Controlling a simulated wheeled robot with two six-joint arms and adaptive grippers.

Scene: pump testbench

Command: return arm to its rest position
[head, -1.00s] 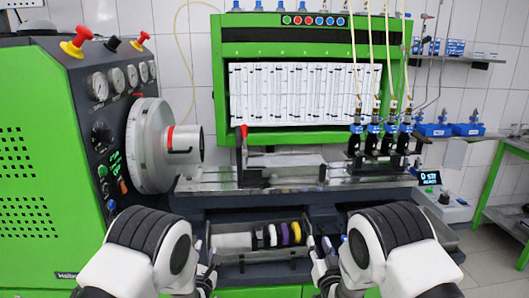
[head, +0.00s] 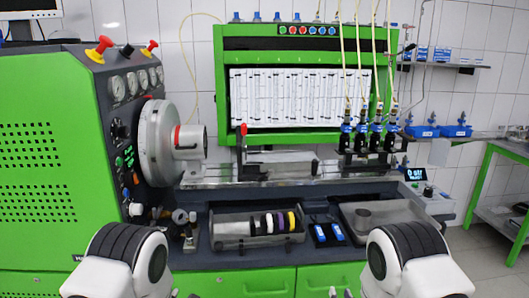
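My two white arms with dark ribbed joints reach in from the bottom left and bottom right. Of my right gripper (head: 341,293), only a small part shows at the bottom edge, left of its wrist. Of my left gripper (head: 181,294), only a sliver shows at the bottom edge, right of its wrist. Both are low in front of the green cabinet front, apart from the bench items. Their fingers are mostly cut off, so I cannot tell whether they are open or shut. I see nothing held in either.
A grey tray (head: 262,241) with dark, white and yellow rings lies on the dark bench. Two blue-marked tools (head: 329,234) lie to its right, then a metal tray (head: 409,212) holding a short cylinder. Metal fittings (head: 184,220) stand to its left. Green drawers (head: 328,278) are below.

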